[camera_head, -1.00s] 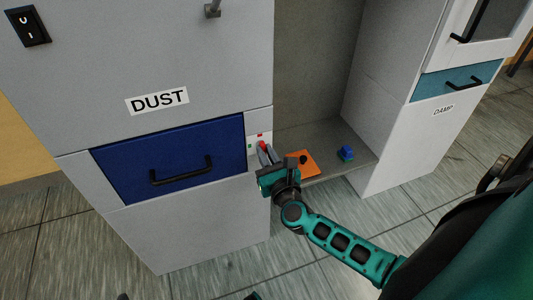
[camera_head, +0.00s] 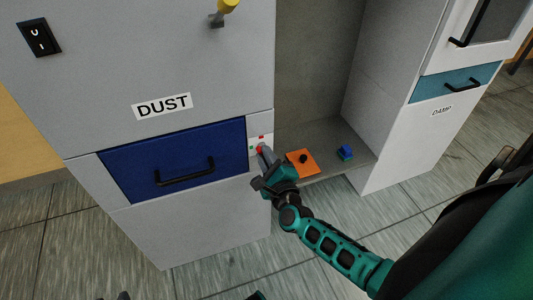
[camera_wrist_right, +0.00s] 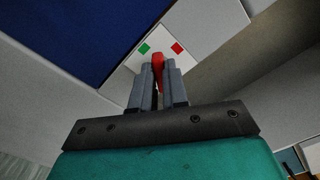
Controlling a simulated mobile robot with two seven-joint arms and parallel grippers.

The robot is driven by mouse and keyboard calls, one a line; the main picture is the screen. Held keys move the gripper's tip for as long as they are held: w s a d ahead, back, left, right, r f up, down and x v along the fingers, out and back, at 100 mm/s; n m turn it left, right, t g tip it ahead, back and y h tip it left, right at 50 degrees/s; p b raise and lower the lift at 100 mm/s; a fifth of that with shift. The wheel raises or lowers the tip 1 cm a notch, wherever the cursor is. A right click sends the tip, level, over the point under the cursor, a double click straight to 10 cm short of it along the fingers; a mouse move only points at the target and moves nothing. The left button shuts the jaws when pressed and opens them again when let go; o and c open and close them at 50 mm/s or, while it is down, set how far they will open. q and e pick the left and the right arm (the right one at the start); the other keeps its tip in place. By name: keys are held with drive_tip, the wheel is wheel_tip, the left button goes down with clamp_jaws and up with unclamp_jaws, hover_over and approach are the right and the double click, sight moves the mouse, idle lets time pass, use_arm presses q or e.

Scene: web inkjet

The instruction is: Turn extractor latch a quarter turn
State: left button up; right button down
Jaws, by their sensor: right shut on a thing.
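The extractor latch is a small red knob (camera_head: 260,149) on a white plate (camera_head: 254,141) at the right edge of the DUST cabinet, beside the blue drawer (camera_head: 175,162). In the right wrist view the red latch (camera_wrist_right: 158,62) stands between the two grey fingers. A green mark (camera_wrist_right: 145,48) and a red mark (camera_wrist_right: 177,47) sit on the plate, left and right of it. My right gripper (camera_head: 265,157) is shut on the latch, its fingers hiding much of it; it also shows in the right wrist view (camera_wrist_right: 158,78). My left gripper is not clearly in view.
The DUST cabinet (camera_head: 100,80) has a black switch (camera_head: 39,37) and a yellow-tipped lever (camera_head: 225,8). On the grey shelf (camera_head: 322,137) lie an orange plate with a black knob (camera_head: 302,164) and a blue and green block (camera_head: 345,153). The DAMP cabinet (camera_head: 400,150) stands right.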

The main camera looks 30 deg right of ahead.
drive_tip(key=shift+f+n+p, duration=0.15)
drive_tip(key=shift+n+p, duration=0.95)
drive_tip(key=shift+n, duration=2.3)
drive_tip(key=c, duration=1.1)
unclamp_jaws()
drive_tip(key=shift+c, duration=0.2)
drive_tip(key=p+v, duration=0.2)
drive_tip(key=v, duration=1.1)
